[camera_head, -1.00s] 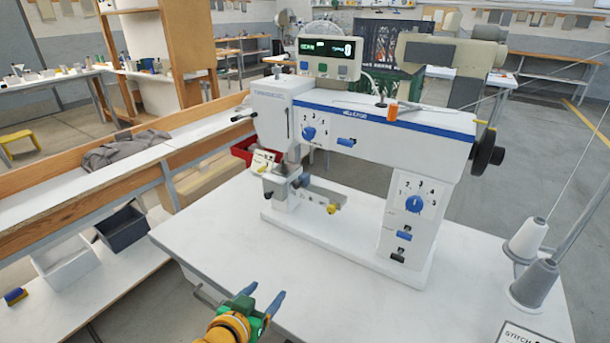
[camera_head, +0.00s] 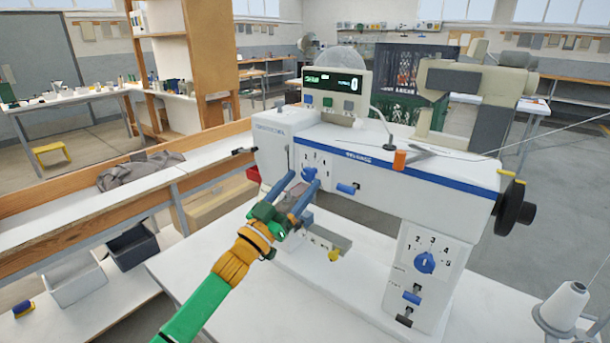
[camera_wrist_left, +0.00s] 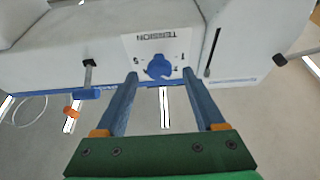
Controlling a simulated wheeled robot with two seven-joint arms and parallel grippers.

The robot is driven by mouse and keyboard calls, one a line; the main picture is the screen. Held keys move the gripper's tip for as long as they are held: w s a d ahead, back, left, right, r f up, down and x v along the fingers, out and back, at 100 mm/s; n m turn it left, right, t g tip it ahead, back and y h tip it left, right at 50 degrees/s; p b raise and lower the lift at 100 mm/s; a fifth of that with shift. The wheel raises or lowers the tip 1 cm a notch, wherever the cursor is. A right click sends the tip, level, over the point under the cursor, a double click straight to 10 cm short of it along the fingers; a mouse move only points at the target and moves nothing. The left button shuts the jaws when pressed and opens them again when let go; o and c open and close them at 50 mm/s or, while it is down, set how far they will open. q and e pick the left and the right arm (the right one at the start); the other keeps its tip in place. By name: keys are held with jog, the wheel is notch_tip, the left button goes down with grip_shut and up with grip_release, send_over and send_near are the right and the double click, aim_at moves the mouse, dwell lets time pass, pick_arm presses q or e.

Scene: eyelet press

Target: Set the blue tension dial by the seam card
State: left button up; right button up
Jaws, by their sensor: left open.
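The blue tension dial (camera_head: 309,174) sits on the upper front of the white sewing machine (camera_head: 400,195), on a white plate with numbers. In the left wrist view the dial (camera_wrist_left: 159,67) shows upside down under the word TENSION, just beyond and between the fingertips. My left gripper (camera_head: 295,180) is open in front of the dial, and its fingers partly cover the plate. I see no contact with the dial. The seam card is not clearly in view; the left arm may hide it. My right gripper is not in view.
A second blue dial (camera_head: 425,262) is on the machine's right column. A blue lever (camera_head: 347,189) sticks out right of the tension dial. A display box (camera_head: 333,91) stands on top. A thread cone (camera_head: 565,305) is at right. White table top is clear at the front left.

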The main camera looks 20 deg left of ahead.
pick_arm(q)
jog(key=shift+w+d+r, duration=0.15)
jog(key=shift+w+r, duration=0.15)
jog(key=shift+w, duration=0.1)
jog(key=shift+w+d+f, duration=0.15)
jog(key=shift+w+d, duration=0.05)
jog(key=shift+w, duration=0.35)
jog(key=shift+s, duration=0.15)
grip_shut()
jog(key=shift+m, duration=0.3)
jog(key=m+h+b, duration=0.1)
jog(key=m, duration=0.1)
jog(key=shift+a+m+g, duration=0.15)
jog(key=shift+m+g, duration=0.15)
jog(key=shift+g, duration=0.1)
jog(key=shift+m+g+h, duration=0.3)
jog(key=shift+m+h, duration=0.3)
jog(key=shift+m, duration=0.6)
jog(key=shift+a+r+m+g+h, duration=0.1)
jog(key=shift+m+g+h, duration=0.55)
jog(key=shift+m, duration=1.05)
jog(key=shift+a+r+m+g+h, duration=0.1)
jog(key=shift+m+g+h, duration=0.5)
jog(key=shift+m, duration=1.1)
